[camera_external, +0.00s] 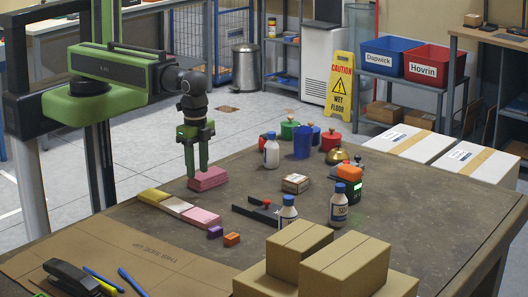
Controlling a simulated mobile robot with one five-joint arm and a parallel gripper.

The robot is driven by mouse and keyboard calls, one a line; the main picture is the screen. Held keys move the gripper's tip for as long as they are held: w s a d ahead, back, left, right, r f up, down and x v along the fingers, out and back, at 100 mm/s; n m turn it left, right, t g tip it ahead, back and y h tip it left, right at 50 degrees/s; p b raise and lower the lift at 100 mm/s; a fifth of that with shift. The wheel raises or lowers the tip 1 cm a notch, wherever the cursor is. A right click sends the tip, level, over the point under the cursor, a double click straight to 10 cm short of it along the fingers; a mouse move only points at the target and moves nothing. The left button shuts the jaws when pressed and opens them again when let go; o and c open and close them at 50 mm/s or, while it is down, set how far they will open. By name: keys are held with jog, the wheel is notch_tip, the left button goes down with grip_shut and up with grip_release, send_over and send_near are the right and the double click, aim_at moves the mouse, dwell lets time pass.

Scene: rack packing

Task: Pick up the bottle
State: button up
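A second bottle (288,212) is near the front, partly hidden by a cardboard box. A third bottle (339,208) stands to its right. My gripper (197,172) points down at the table's left edge, left of all three bottles. Its green fingers are apart, with a visible gap and no bottle between them. A pink block (209,180) is right at the fingertips; I cannot tell whether they touch it.
A black tool (262,214), a small box (296,184) and an orange-topped device (348,178) lie mid-table. Cardboard boxes (345,266) crowd the front. Table space between gripper and back bottle looks clear.

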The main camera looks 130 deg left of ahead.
jog(key=o, duration=0.3)
